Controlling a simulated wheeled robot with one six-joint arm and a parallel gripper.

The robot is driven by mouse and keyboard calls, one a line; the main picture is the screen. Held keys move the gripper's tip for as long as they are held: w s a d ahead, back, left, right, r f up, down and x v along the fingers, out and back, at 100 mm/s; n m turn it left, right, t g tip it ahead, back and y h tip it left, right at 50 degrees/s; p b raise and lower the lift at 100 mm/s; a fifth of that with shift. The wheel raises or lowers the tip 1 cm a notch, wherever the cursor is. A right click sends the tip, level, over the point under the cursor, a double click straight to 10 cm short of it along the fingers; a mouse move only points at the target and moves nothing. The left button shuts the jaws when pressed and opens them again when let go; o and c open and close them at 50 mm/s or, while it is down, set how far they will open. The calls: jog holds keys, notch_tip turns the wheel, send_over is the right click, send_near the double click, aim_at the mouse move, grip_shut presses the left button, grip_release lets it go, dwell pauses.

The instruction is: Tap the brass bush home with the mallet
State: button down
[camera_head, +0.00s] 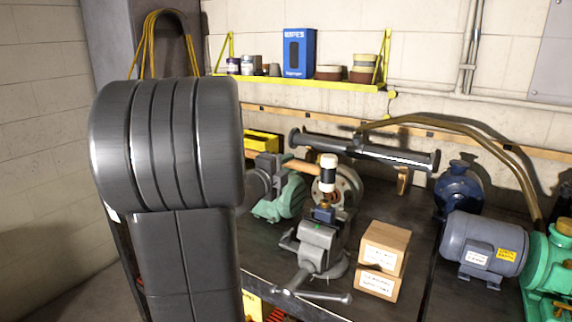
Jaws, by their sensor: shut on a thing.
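The mallet has a wooden handle and a black head with a pale upper face (328,161). Its head is upright over the vise (317,240). My gripper (281,164) is shut on the mallet's handle, left of the head; my arm hides part of it. A blue block (324,214) sits in the vise jaws. A small brass-coloured piece, seemingly the bush (324,205), shows on top of the block, just below the mallet head. I cannot tell whether the head touches it or how deep the bush sits.
Two stacked cardboard boxes (383,258) stand right of the vise. A grey-blue motor (484,246), a green machine (548,262) and a blue pump (458,188) are farther right. A long dark cylinder (365,149) lies behind. A yellow shelf (300,82) holds cans and a blue box.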

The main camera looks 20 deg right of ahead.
jog(key=shift+r, duration=0.1)
notch_tip(320, 180, down, 4)
jog(key=b, duration=0.3)
jog(key=shift+a+b, duration=0.15)
jog(key=shift+b, duration=0.2)
notch_tip(320, 180, up, 4)
jog(key=p, duration=0.3)
jog(key=shift+f, duration=0.3)
jog(key=shift+f, duration=0.15)
